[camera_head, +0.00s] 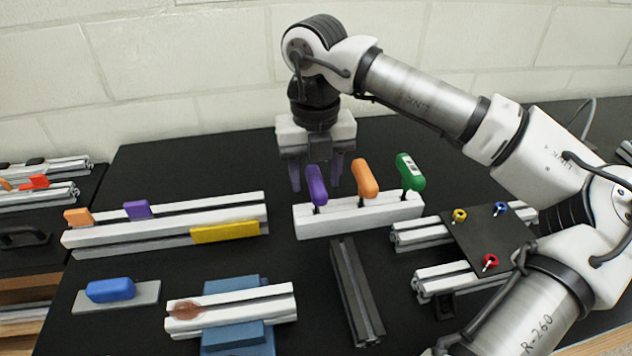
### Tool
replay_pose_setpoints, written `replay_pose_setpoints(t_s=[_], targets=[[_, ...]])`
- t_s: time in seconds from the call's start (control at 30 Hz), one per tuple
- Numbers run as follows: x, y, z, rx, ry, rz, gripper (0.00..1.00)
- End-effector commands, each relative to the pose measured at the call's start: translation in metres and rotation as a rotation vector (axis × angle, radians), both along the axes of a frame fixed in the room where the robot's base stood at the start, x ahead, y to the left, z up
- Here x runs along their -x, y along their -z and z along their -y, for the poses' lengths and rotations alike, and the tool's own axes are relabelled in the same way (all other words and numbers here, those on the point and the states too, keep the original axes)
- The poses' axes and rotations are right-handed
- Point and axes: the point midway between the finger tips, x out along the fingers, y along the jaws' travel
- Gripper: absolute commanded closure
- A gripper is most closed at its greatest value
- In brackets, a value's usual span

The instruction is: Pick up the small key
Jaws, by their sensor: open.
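Three hex keys with coloured handles stand upright in a white holder block (345,220): a purple-handled key (316,186) at the left, an orange-handled key (364,179) in the middle and a green-handled key (410,173) at the right. Their shafts mostly sit hidden in the block, so I cannot tell which is the small one. My gripper (315,178) points down at the block's left end, behind the purple handle in this view. Its jaws are open, one finger showing on each side of the purple handle. I see no contact.
White extrusions (165,222) with orange, purple and yellow pieces lie left. A blue block (110,290) on a grey plate and a clamped extrusion (230,308) are in front. A dark bar (357,290) lies before the holder. A black plate (487,240) with coloured knobs is right.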

Motion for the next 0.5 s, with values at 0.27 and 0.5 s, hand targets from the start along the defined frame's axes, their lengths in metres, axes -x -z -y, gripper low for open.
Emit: replay_pose_setpoints(t_s=[0.27, 0.5], targets=[[0.000, 0.033, 0.001, -0.002, 0.000, 0.000, 0.51], [0.000, 0.036, 0.001, -0.001, 0.000, 0.000, 0.51]])
